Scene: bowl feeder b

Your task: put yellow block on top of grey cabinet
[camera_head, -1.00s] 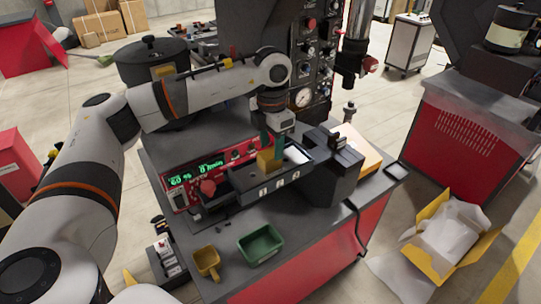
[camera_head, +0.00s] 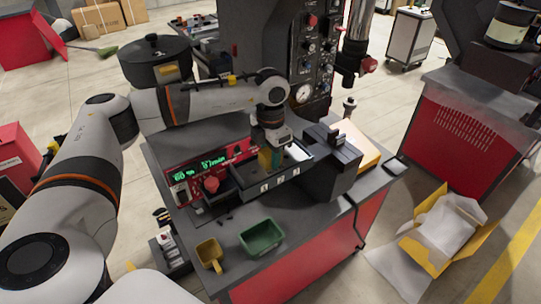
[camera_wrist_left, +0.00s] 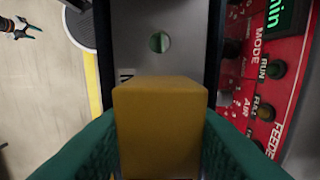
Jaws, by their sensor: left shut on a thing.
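A light grey cabinet (camera_head: 410,43) on wheels stands on the floor at the back right.
A red control panel (camera_head: 214,172) with a green display is left of the tray. A green bin (camera_head: 262,238) and a yellow scoop (camera_head: 209,254) are at the bench's front. A dark bowl (camera_head: 155,62) stands behind. An open yellow box (camera_head: 440,230) lies on the floor at right.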

